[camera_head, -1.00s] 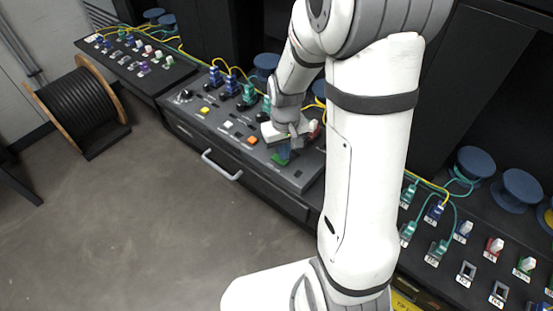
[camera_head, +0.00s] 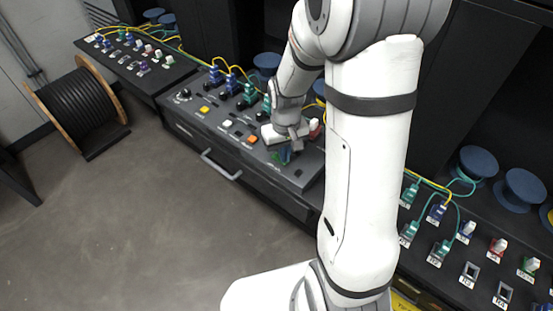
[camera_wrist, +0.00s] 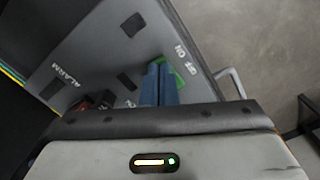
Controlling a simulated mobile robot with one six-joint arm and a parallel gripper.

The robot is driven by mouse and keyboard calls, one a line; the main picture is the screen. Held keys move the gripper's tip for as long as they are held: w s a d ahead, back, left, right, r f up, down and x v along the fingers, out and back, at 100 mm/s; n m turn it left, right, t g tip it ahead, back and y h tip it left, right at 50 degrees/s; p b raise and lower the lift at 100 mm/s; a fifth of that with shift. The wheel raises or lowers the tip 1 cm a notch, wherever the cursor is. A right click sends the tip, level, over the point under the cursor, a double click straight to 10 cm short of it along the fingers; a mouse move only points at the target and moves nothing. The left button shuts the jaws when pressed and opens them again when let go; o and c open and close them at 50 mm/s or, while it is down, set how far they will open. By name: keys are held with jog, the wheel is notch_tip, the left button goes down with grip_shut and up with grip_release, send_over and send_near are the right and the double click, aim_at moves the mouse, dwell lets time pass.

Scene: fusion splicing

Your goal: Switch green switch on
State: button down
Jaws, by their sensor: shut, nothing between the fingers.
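The green switch (camera_wrist: 186,72) shows in the wrist view as a green patch beside the ON and OFF labels, partly hidden behind my fingers. In the head view it is a small green patch (camera_head: 277,158) on the front right of the grey control panel. My gripper (camera_wrist: 160,68) has its two blue fingers together, with nothing between them. Its tips overlap the edge of the switch in the wrist view; I cannot tell whether they touch it. In the head view my gripper (camera_head: 286,155) is low over the panel at the switch. The switch's position cannot be made out.
The control panel (camera_head: 215,140) also carries a yellow button (camera_head: 204,109), a white button (camera_head: 227,124), an orange button (camera_head: 252,139) and plugged connectors with cables behind. A drawer handle (camera_head: 220,168) sticks out in front.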

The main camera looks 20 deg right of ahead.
jog(key=shift+f, duration=0.2)
jog(key=shift+r, duration=0.15)
jog(key=shift+r+p, duration=2.45)
jog(key=shift+r, duration=1)
jog(key=s+a+r+m+t+b, duration=0.1)
jog(key=s+r+t+b, duration=0.2)
jog(key=s+r, duration=0.8)
jog(key=s+b, duration=0.1)
jog(key=s, duration=0.2)
jog(key=shift+s+a+r, duration=0.15)
jog(key=shift+s, duration=0.15)
